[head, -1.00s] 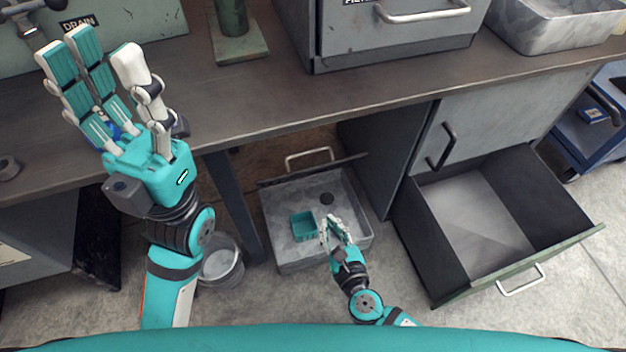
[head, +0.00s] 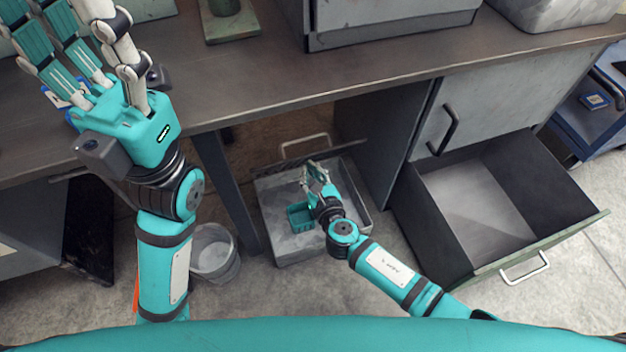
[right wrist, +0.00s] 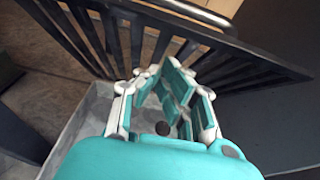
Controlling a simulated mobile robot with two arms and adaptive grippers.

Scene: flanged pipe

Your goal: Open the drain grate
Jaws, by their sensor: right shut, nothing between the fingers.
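The dark slatted drain grate (right wrist: 130,45) stands raised at the back of a grey floor basin (head: 278,245). Its metal handle (head: 305,142) is at its upper edge, and the handle also shows in the right wrist view (right wrist: 190,10). My right gripper (head: 314,172) is shut and empty over the basin, close in front of the grate; whether it touches the slats I cannot tell. The shut fingers (right wrist: 165,75) hide part of the slats in the right wrist view. My left gripper (head: 78,28) is open above the bench at upper left, its fingertips partly cut off.
A bucket (head: 214,250) stands left of the basin. An open empty drawer (head: 470,215) juts out at right. The bench top (head: 280,75) overhangs the basin's back.

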